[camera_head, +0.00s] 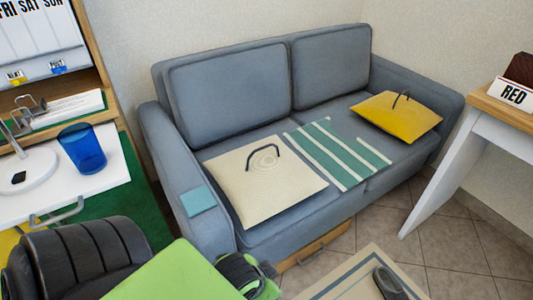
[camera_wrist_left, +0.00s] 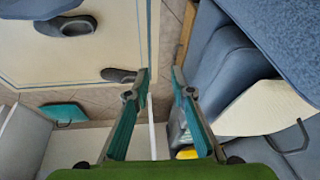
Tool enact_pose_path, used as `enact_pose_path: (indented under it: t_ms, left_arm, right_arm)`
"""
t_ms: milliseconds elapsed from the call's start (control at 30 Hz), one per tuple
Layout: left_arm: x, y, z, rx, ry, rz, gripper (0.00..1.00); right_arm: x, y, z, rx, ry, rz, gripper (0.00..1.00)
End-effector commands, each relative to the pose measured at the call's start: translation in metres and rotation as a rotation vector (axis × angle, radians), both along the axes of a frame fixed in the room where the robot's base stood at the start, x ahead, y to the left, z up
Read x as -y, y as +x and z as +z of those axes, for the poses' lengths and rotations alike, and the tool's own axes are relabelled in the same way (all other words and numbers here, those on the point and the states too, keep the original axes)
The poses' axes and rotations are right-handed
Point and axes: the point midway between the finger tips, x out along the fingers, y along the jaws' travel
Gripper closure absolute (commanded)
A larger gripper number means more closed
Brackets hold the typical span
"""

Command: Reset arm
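My left gripper (camera_wrist_left: 161,72) shows in the left wrist view with its two teal-padded fingers apart and nothing between them. Behind the gap I see a strip of tiled floor and the edge of a cream mat. In the head view, parts of my arm in black and bright green fill the lower left, but no fingertips can be made out there. My right gripper is in neither view.
A blue-grey sofa (camera_head: 223,88) holds a cream cushion (camera_head: 240,195), a striped cloth (camera_head: 326,150) and a yellow cushion (camera_head: 385,122). A blue cup (camera_head: 82,148) stands on a white surface at left. A dark slipper (camera_head: 388,284) lies on the mat (camera_head: 345,288). A white-legged table (camera_head: 455,160) stands right.

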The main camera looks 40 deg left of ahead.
Motion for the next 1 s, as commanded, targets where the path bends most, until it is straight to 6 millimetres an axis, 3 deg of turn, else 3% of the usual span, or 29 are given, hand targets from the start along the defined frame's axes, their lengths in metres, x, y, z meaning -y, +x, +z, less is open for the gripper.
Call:
enact_pose_path:
  t_ms: [33,133,733,867,1000]
  left_arm:
    - [0.006,-0.012,-0.002,-0.035,-0.023,0.002,0.78]
    - [0.012,-0.023,-0.003,-0.071,-0.045,0.004,0.78]
    - [0.012,-0.021,-0.006,-0.078,-0.042,0.002,0.78]
    - [0.013,-0.013,-0.024,-0.095,-0.042,0.002,0.78]
    - [0.015,-0.009,-0.061,-0.126,-0.039,-0.002,0.78]
  right_arm:
    - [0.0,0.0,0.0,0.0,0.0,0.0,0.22]
    - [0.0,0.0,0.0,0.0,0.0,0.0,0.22]
    - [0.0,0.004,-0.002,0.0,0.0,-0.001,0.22]
    - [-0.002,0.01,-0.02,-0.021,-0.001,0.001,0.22]
    - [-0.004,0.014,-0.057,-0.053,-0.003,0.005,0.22]
